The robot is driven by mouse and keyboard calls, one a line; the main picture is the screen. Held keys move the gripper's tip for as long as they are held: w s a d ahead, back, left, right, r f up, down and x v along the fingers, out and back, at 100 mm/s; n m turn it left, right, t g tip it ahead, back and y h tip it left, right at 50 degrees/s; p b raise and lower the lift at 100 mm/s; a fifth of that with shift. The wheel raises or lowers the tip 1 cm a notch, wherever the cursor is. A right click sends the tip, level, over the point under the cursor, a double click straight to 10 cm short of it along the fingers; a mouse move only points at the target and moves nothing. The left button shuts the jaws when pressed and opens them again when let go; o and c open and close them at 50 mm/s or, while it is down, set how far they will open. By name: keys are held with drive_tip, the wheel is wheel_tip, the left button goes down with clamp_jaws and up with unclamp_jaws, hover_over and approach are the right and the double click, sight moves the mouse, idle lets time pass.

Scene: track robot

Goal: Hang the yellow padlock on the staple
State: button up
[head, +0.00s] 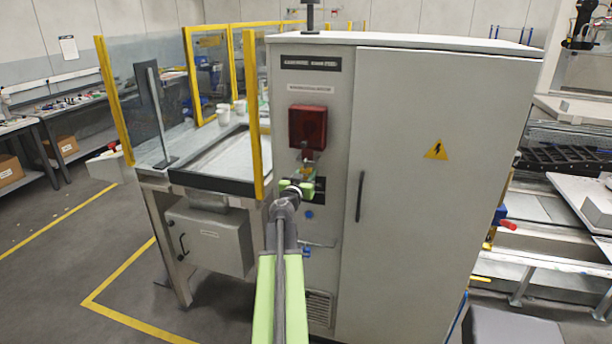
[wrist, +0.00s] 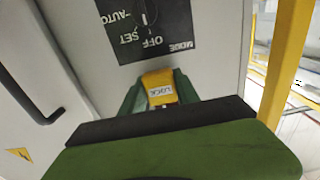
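The yellow padlock (wrist: 159,88) with a "LOCK" label sits between the green fingers of my gripper (wrist: 158,94) in the wrist view, with a finger against each side. In the head view, my gripper (head: 304,182) is at the front of the grey cabinet, and a little of the yellow padlock (head: 306,171) shows above it. A small metal fitting, apparently the staple (head: 308,155), is under the red box (head: 308,127), just above the padlock. The padlock's shackle is not clear, so I cannot tell whether it is on the staple.
The cabinet's (head: 440,110) door handle (head: 360,196) is right of my gripper. A black mode-switch plate (wrist: 146,25) is close by in the wrist view. A yellow guard post (head: 252,115) stands just left, beside a worktable (head: 160,178). Open floor lies at the front left.

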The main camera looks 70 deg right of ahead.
drive_tip(key=o, duration=0.4)
drive_tip(key=shift+o, duration=0.2)
drive_tip(key=shift+a, duration=0.1)
drive_tip(key=a, duration=0.7)
drive_tip(key=shift+s, duration=0.25)
drive_tip(key=shift+a, duration=0.1)
